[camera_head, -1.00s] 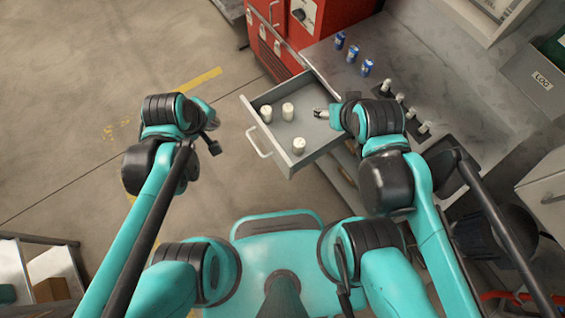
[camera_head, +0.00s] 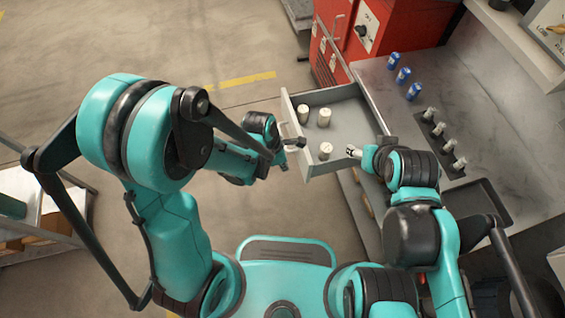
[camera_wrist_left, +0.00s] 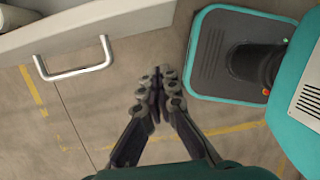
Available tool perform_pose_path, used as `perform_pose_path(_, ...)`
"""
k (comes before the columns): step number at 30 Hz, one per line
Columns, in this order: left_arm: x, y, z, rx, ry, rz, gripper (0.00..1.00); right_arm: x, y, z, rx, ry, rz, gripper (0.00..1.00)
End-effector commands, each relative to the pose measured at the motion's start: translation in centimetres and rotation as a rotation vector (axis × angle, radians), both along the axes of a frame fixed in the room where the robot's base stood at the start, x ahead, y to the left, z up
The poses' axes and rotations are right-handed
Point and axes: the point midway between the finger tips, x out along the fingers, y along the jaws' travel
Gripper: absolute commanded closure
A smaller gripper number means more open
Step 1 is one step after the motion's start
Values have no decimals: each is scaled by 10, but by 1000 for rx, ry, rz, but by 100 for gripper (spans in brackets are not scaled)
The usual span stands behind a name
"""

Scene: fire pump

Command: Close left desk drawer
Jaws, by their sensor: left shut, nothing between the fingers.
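The grey desk drawer (camera_head: 345,117) stands pulled out from the desk, with white cylindrical items (camera_head: 324,117) inside. Its front panel (camera_wrist_left: 95,28) and pale bar handle (camera_wrist_left: 76,72) show at upper left in the left wrist view. My left gripper (camera_head: 287,143) is in front of the drawer, close to the handle, which it partly hides in the head view. In the wrist view the left gripper (camera_wrist_left: 159,82) is shut and empty, to the right of the handle and apart from it. My right gripper (camera_head: 353,152) is at the drawer's near side; its jaw state is unclear.
Blue cans (camera_head: 403,75) and a row of pale cylinders (camera_head: 447,142) stand on the desktop (camera_head: 432,95). A red cabinet (camera_head: 375,35) is behind the drawer. A shelf rack (camera_head: 30,215) is at left. The floor in front of the drawer is open.

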Motion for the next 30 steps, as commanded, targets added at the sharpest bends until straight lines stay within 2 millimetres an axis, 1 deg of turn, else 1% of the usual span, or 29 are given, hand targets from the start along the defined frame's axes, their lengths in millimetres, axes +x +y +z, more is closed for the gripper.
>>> perform_pose_path(1,1,-3,-17,0,0,-1,100,0,0,-11,0,0,0,42)
perform_pose_path(5,3,-9,-42,0,-1,-3,100,0,0,-25,0,0,0,42)
perform_pose_path(9,10,-29,-39,1,-2,-5,100,0,0,-28,0,0,0,42)
perform_pose_path(14,16,-43,-38,0,-1,-2,100,0,0,-31,0,0,0,42)
perform_pose_path(18,17,-46,-37,0,-1,-1,100,0,0,-31,0,0,0,42)
perform_pose_path(26,17,-46,-37,-1,-1,-1,100,0,0,-31,0,0,0,42)
perform_pose_path(30,21,-48,-37,-1,-1,-1,100,0,0,-31,0,0,0,42)
